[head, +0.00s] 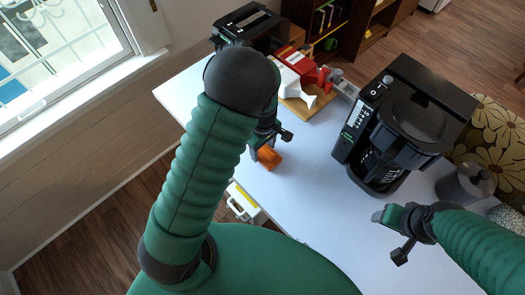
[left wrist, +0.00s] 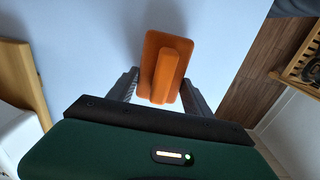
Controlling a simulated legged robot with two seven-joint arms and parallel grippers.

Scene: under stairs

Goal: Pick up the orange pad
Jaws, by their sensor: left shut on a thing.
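The orange pad (head: 269,157) is at the tip of my left gripper (head: 264,148), over the white table near its left edge. In the left wrist view the pad (left wrist: 156,48) is a flat plate with a raised grip bar along its middle. The fingers of my left gripper (left wrist: 158,92) stand on either side of it, shut on it. Whether the pad touches the table cannot be told. My right gripper (head: 388,236) is at the lower right of the head view, open and empty, fingers apart.
A black coffee maker (head: 408,120) stands right on the white table (head: 312,190), with a grey canister (head: 466,184) beside it. A wooden board (head: 301,108) with red and white items and a black appliance (head: 247,27) are at the back. The table's middle is clear.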

